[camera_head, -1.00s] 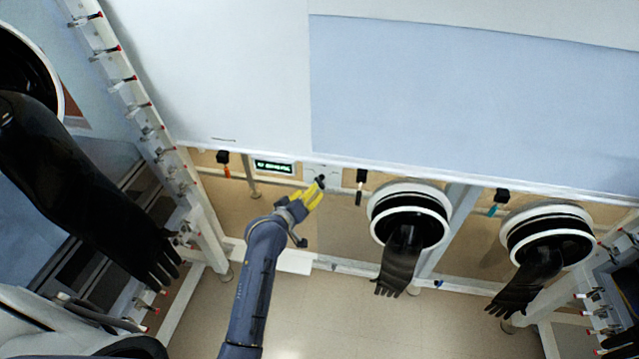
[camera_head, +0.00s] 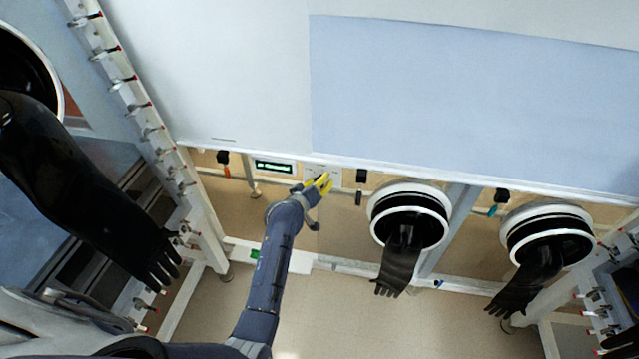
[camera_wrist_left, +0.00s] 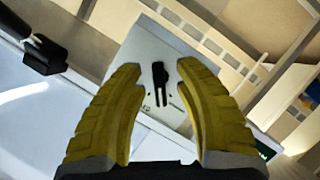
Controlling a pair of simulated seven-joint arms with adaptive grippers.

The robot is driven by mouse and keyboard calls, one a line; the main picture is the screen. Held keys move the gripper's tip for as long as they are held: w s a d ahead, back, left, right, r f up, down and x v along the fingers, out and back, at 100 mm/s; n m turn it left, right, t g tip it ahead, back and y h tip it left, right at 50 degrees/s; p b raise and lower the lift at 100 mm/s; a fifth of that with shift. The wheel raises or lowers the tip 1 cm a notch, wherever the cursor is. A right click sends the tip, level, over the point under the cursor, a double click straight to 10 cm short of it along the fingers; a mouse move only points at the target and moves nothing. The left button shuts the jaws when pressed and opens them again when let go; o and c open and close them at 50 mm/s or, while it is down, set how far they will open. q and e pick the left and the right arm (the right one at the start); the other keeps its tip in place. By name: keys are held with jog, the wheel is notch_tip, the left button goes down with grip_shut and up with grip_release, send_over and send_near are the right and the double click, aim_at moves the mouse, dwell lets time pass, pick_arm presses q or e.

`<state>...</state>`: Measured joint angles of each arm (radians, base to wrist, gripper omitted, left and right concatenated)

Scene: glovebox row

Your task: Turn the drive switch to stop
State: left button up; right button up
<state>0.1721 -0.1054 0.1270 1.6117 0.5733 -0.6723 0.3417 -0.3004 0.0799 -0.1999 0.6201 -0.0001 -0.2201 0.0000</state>
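The drive switch (camera_wrist_left: 160,82) is a small black knob with a slotted lower part on a pale panel (camera_wrist_left: 150,45), seen in the wrist view. My left gripper (camera_wrist_left: 160,68) is open, with one yellow ribbed finger to each side of the knob in that view. Clear gaps show between the fingers and the knob. In the head view my left gripper (camera_head: 322,182) is at the panel under the cabinet edge, and its fingers largely cover the switch. I cannot tell how deep the fingertips reach around it. My right gripper is not in view.
A small green-lettered display (camera_head: 273,167) is left of the switch. Black hanging fittings (camera_head: 361,178) and (camera_head: 223,158) flank the area. Glove ports (camera_head: 410,212) with black gloves (camera_head: 400,262) stand to the right. A large black glove (camera_head: 80,190) hangs at left.

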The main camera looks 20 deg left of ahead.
pick_arm(q)
grip_shut()
dwell(0.3)
jog(key=shift+m+y, duration=0.4)
jog(key=shift+m, duration=0.2)
grip_release()
